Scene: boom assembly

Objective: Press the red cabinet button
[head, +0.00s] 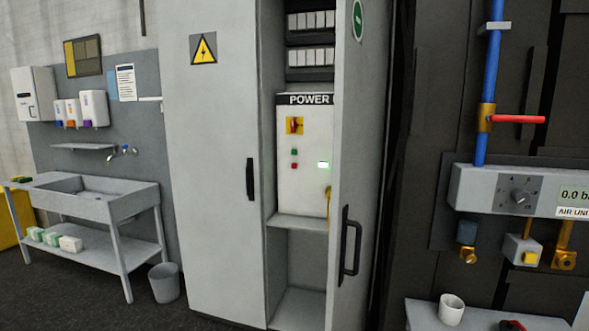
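The red button (295,166) is small and sits low on the white power panel (307,195) inside the grey cabinet (222,200). A green button (295,151) is just above it. A red rotary switch on a yellow plate (294,125) is higher on the panel. The cabinet's right door (362,180) stands open and hides the right part of the panel. Neither gripper is in the head view.
A sink bench (100,205) and a grey bin (164,283) stand at the left. The open door's black handle (350,240) sticks out. An air unit (515,190) with a blue pipe (486,100) is at the right, above a small table (435,315) with a white cup (451,309).

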